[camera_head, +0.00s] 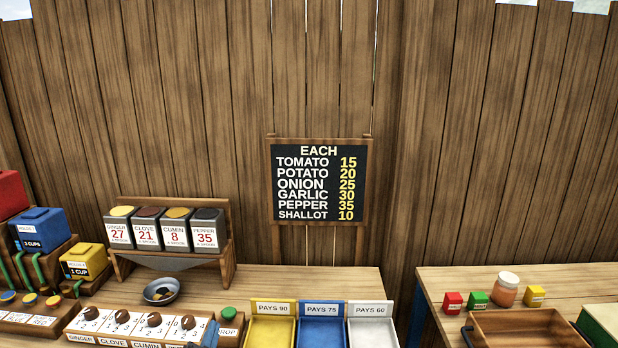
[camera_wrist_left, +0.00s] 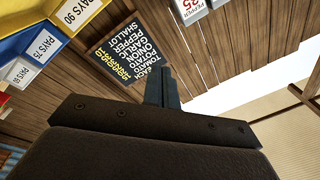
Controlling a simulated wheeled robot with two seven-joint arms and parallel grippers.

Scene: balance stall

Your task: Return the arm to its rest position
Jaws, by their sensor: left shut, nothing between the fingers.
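My left gripper (camera_head: 210,334) shows only as a small dark blue-grey tip at the bottom edge of the head view, in front of the right end of the dial panel (camera_head: 112,325). The rest of the arm is out of that view. In the left wrist view its fingers (camera_wrist_left: 162,90) are shut together with nothing between them, and the price board (camera_wrist_left: 120,48) appears tilted beyond them. My right gripper is in neither view.
A metal bowl (camera_head: 161,292) stands below the spice rack (camera_head: 226,246). A green button (camera_head: 228,313) is close beside the gripper tip. Yellow (camera_head: 270,330), blue (camera_head: 321,330) and white (camera_head: 372,330) trays stand to the right. A wooden crate (camera_head: 483,325) is on the right table.

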